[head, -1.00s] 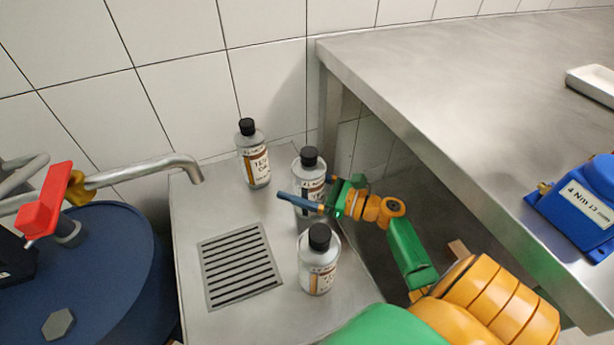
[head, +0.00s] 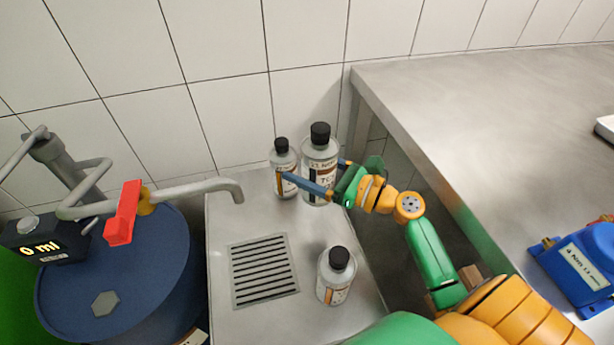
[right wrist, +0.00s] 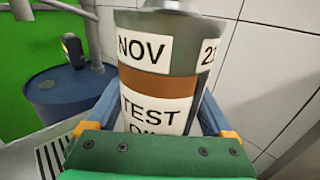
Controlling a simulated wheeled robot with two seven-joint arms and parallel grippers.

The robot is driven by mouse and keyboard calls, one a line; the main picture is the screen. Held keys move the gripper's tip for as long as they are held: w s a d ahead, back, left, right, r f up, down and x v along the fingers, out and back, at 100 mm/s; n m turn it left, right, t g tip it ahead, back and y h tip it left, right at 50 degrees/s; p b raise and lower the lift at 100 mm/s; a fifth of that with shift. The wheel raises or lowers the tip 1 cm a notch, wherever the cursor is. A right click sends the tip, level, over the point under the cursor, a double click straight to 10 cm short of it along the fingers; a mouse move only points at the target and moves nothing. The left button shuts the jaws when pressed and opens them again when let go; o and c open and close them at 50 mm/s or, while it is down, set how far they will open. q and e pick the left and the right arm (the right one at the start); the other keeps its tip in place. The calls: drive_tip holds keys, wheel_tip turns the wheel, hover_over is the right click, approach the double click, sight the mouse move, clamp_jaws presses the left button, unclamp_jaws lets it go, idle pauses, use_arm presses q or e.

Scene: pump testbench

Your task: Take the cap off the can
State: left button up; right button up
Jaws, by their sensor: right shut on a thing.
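My right gripper (head: 318,192) is shut around the lower body of a grey can with a black cap (head: 320,132). This can (head: 320,155) is upright and looks raised above the steel drain surface; its base is partly hidden by a finger. The right wrist view shows its label (right wrist: 158,85) between the fingers, with "NOV" and "TEST"; the cap is out of that view. A similar capped can (head: 284,178) stands just behind and left of it. Another (head: 335,277) stands at the front right. My left gripper is not in view.
A steel surface with a drain grate (head: 264,270) lies under the cans. A blue drum (head: 150,270) with a spout (head: 215,187) and red lever (head: 123,212) is on the left; its display reads 0 ml. A steel table (head: 480,130) with a blue device (head: 580,265) is on the right.

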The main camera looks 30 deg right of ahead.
drive_tip(key=shift+r, duration=0.8)
drive_tip(key=o, duration=0.8)
clamp_jaws()
